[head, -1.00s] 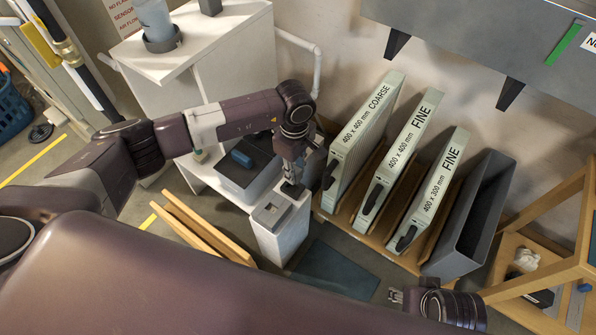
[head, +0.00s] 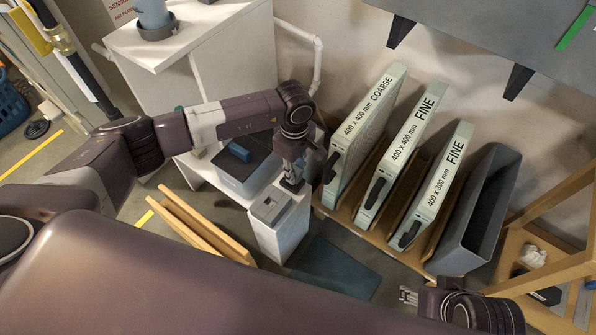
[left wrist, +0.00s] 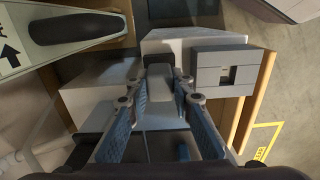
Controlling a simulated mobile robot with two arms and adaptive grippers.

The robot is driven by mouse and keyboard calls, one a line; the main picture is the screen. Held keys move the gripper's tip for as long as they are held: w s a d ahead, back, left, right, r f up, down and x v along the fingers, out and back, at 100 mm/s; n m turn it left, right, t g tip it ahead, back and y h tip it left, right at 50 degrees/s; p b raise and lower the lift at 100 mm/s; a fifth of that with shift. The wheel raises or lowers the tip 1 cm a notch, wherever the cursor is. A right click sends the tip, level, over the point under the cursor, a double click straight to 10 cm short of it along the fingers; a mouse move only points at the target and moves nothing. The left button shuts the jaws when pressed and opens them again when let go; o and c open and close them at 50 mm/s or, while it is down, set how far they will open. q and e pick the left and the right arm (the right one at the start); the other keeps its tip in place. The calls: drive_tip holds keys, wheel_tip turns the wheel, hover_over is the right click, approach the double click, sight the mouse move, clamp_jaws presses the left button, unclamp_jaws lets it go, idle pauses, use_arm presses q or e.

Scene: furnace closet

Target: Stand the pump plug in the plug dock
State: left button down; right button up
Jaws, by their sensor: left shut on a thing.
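My left gripper (head: 292,183) is shut on the pump plug, low over the back of a white pedestal (head: 280,232). In the left wrist view a pale grey piece, which I take to be the plug (left wrist: 160,82), sits between the fingertips (left wrist: 160,76). Its lower end is hidden. A grey block with a small dark recess, apparently the plug dock (head: 270,207), is on the pedestal beside the gripper; it also shows in the left wrist view (left wrist: 222,73), right of the fingers. I cannot tell whether plug and block touch. My right gripper (head: 408,296) is at lower right, too small to read.
A grey box with a blue part (head: 240,152) stands left of the left gripper. Filters (head: 362,130) stand upright in a wooden rack close on the right, beside a grey bin (head: 475,215). Wooden boards (head: 200,228) lean at the pedestal's left.

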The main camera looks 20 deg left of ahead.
use_arm(q)
drive_tip(key=shift+a, duration=0.15)
use_arm(e)
drive_tip(key=shift+f, duration=0.1)
idle(0.4)
use_arm(q)
drive_tip(key=shift+w+a, duration=0.15)
drive_tip(key=shift+a, duration=0.15)
use_arm(e)
drive_tip(key=shift+f, duration=0.1)
use_arm(q)
drive_tip(key=shift+b, duration=0.3)
use_arm(e)
drive_tip(key=shift+f, duration=0.15)
drive_tip(key=shift+w, duration=0.15)
idle(0.4)
drive_tip(key=shift+w+a, duration=0.1)
drive_tip(key=shift+w, duration=0.1)
drive_tip(key=shift+w, duration=0.15)
idle(0.4)
drive_tip(key=shift+w+a+r+t, duration=0.15)
drive_tip(key=shift+w+r+t, duration=0.05)
drive_tip(key=shift+w+t, duration=0.25)
drive_tip(key=shift+w, duration=0.2)
